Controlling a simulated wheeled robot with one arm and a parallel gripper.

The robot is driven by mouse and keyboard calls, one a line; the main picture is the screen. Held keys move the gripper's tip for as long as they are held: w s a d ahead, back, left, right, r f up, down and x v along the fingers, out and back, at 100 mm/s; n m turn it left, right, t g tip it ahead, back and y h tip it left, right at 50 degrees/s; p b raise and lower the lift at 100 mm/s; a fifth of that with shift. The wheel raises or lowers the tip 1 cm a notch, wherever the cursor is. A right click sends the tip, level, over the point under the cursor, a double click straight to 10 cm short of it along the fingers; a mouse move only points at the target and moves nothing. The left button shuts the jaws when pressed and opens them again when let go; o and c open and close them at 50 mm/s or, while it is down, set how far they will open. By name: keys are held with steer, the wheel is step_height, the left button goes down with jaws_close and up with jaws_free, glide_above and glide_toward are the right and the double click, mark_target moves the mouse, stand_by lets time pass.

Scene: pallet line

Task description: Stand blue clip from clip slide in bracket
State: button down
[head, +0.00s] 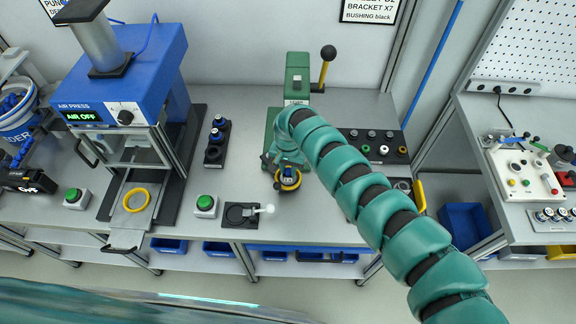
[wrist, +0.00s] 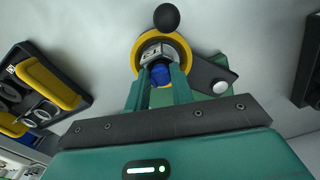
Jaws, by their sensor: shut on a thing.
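My gripper (wrist: 158,88) is shut on a blue clip (wrist: 161,74), seen small between the fingertips in the wrist view. Just beyond the clip is a yellow round bracket (wrist: 181,44) with a pale metal part (wrist: 155,52) inside its ring. The clip overlaps the ring's near side; I cannot tell whether it touches or is seated. In the head view the yellow bracket (head: 289,185) sits in front of the green press, below my gripper (head: 286,168). The black clip slide (head: 214,155) with blue-topped pieces stands to the left on the bench.
The green press (head: 297,75) with its yellow-black handle (head: 326,65) stands behind the bracket. A black tray of bushings (head: 375,146) is to the right, partly behind my arm. A green button (head: 205,204) and a black fixture (head: 242,214) stand at the front left.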

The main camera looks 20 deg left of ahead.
mark_target(288, 171)
steer(key=shift+f, duration=0.2)
steer(key=c, duration=1.2)
jaws_free()
step_height(288, 171, up, 12)
steer(key=b, duration=0.6)
steer(key=shift+r, duration=0.2)
